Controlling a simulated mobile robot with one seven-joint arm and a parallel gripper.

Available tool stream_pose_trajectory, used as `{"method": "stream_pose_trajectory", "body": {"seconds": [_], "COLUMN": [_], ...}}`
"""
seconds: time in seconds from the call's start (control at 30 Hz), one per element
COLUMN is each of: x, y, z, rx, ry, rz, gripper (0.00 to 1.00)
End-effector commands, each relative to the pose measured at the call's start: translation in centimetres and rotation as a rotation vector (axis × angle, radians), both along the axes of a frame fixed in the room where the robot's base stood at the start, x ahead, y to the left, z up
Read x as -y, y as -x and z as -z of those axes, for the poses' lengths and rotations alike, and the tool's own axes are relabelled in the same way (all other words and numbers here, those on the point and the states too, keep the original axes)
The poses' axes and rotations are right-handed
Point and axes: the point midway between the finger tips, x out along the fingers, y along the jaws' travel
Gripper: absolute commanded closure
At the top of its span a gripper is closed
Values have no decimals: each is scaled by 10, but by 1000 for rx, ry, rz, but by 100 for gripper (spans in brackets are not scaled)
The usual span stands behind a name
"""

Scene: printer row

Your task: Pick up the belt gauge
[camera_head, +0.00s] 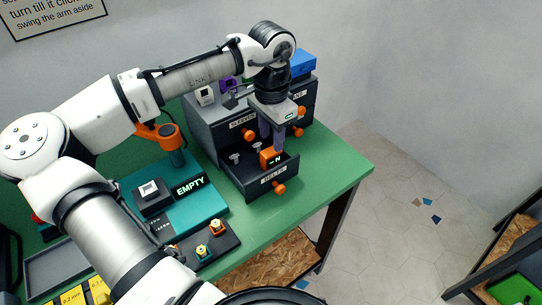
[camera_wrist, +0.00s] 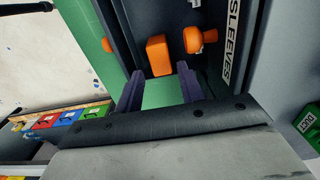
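The belt gauge appears to be the orange block (camera_head: 268,157) with a small dark display, standing in the open drawer labelled BELTS (camera_head: 273,178). In the wrist view the orange block (camera_wrist: 158,55) lies just beyond my fingertips, roughly centred between them. My gripper (camera_head: 271,142) points down over the drawer. Its two purple-grey fingers stand apart with nothing between them in the wrist view (camera_wrist: 160,70), so it is open. In the head view the fingers partly cover the drawer's inside, and I cannot tell the exact height gap to the block.
Small grey pieces (camera_head: 256,143) stand in the drawer beside the block. The SLEEVES drawer's orange knob (camera_head: 249,134) juts out close by. The green bench (camera_head: 330,170) is clear on the right.

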Motion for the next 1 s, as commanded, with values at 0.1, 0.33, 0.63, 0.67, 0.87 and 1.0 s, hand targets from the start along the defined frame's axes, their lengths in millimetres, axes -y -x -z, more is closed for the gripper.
{"method": "stream_pose_trajectory", "body": {"seconds": [0.1, 0.33, 0.63, 0.67, 0.87, 1.0], "x": [0, 1, 3, 3, 3, 3], "y": [0, 0, -1, -1, -1, -1], "z": [12, 28, 65, 66, 67, 67], "rx": [0, 0, 1, 2, 3, 2], "ry": [0, -2, 0, 1, 0, 1], "rz": [1, 1, 3, 3, 3, 3], "gripper": [62, 62, 62, 62, 62, 78]}}
